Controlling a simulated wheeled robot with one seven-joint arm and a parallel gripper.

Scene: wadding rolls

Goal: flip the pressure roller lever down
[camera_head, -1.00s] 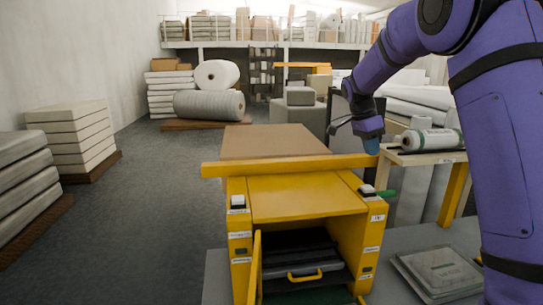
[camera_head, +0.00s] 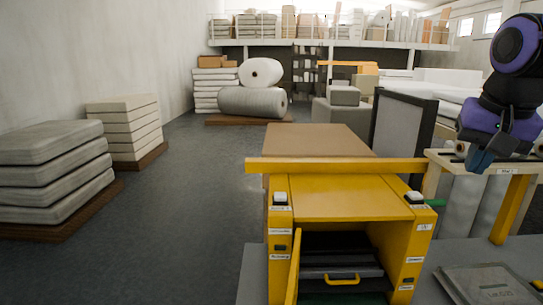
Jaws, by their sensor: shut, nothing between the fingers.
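The yellow machine (camera_head: 345,197) stands in front of me at the centre right, with a long yellow bar across its top. A short green lever handle (camera_head: 436,203) sticks out from its right side and looks roughly level; its pivot is hidden. I cannot tell for sure that this is the pressure roller lever. My gripper (camera_head: 478,162) is shut and empty, pointing down. In the picture it is above and right of the green handle, apart from it, in front of the wooden bench.
The machine's front door (camera_head: 293,268) hangs open, showing a dark tray with a yellow handle (camera_head: 342,279). A wooden bench (camera_head: 519,168) stands at right. A grey packet (camera_head: 488,285) lies on the grey surface at lower right. Stacked pads (camera_head: 52,170) stand left; the floor between is clear.

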